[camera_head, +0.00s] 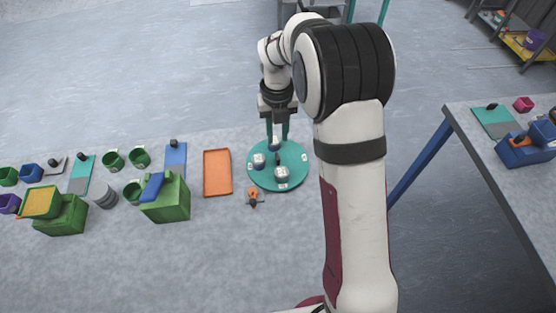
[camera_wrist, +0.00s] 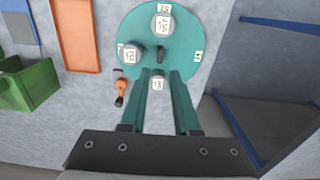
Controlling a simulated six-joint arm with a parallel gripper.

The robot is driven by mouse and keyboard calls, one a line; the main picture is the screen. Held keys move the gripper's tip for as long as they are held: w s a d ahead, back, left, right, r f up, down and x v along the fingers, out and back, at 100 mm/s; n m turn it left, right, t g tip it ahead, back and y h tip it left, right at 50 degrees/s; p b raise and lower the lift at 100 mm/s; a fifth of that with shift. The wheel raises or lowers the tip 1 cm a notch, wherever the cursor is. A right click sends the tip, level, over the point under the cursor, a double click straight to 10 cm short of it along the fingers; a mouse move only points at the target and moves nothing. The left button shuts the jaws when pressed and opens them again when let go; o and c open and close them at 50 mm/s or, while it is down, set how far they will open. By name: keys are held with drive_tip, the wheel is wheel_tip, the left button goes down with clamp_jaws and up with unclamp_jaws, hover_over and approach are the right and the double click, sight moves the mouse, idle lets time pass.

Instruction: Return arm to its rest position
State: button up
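My gripper (camera_head: 277,135) hangs above the far part of a round teal disc (camera_head: 262,181), its two teal fingers pointing down. In the wrist view my gripper (camera_wrist: 163,78) has its fingertips apart, with a small white label (camera_wrist: 158,84) visible between them. I cannot tell how high the tips are above the disc. Two pale metallic cups with labels, one at the left (camera_head: 259,160) and one nearer (camera_head: 281,174), stand on the disc, clear of the fingers. A small dark knob (camera_wrist: 160,55) is at the disc's middle.
An orange tray (camera_head: 217,172) and a small orange tool (camera_head: 254,197) lie beside the disc. Green boxes (camera_head: 166,201), cups and boards spread to the left. A table (camera_head: 490,150) with a blue item stands at the right. Bare floor lies behind the disc.

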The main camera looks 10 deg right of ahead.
drive_tip(key=s+r+n+y, duration=0.1)
drive_tip(key=s+r+n, duration=0.4)
drive_tip(key=s+n, duration=0.4)
drive_tip(key=s+r+n, duration=0.6)
drive_tip(key=s+n, duration=0.2)
drive_tip(key=s+a+n, duration=0.1)
drive_tip(key=s+n, duration=1.2)
drive_tip(key=s, duration=0.1)
drive_tip(key=shift+f+y, duration=0.4)
drive_tip(key=shift+f, duration=0.05)
drive_tip(key=shift+w, duration=0.15)
